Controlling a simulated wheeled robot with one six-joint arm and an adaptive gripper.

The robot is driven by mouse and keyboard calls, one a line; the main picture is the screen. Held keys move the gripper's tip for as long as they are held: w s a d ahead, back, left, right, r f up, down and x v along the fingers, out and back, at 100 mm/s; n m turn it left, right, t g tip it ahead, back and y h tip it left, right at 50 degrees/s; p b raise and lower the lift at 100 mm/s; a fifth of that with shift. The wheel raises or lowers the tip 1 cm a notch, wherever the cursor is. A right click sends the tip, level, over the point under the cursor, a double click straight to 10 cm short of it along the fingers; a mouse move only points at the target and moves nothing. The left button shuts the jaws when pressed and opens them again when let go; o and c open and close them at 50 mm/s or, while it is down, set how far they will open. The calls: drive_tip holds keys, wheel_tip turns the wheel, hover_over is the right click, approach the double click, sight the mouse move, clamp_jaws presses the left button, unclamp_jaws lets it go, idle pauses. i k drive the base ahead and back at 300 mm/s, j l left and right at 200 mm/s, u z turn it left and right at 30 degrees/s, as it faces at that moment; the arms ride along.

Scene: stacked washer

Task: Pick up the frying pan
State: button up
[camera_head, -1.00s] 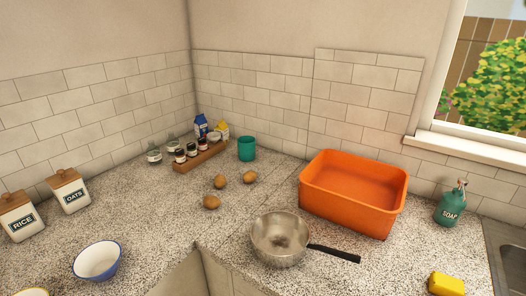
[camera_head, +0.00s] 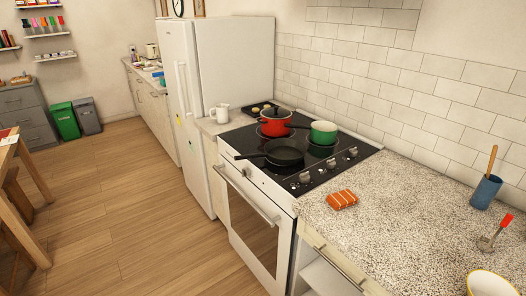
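A dark frying pan (camera_head: 284,153) sits on the front part of the black stovetop. Its handle points left, toward the front edge of the stove. A red pot (camera_head: 275,122) stands behind it, and a green pot (camera_head: 323,132) stands behind it to the right. My gripper is not in view.
The white stove (camera_head: 262,215) has its oven door and handle facing the floor. A fridge (camera_head: 205,90) stands at its left. The counter (camera_head: 400,225) at right holds an orange striped cloth (camera_head: 341,199) and a blue utensil cup (camera_head: 486,191). Wooden floor (camera_head: 120,215) is clear in front.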

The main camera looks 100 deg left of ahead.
sight(282, 151)
drive_tip(key=l+u, duration=0.15)
drive_tip(key=u, duration=2.35)
drive_tip(key=i+j+z, duration=0.25)
drive_tip(key=j, duration=0.15)
drive_tip(key=j+z, duration=0.25)
drive_tip(key=j, duration=0.15)
drive_tip(key=i+j+z, duration=0.25)
drive_tip(key=j, duration=0.2)
drive_tip(key=j+z, duration=0.25)
drive_tip(key=j, duration=0.2)
drive_tip(key=k+l, duration=0.05)
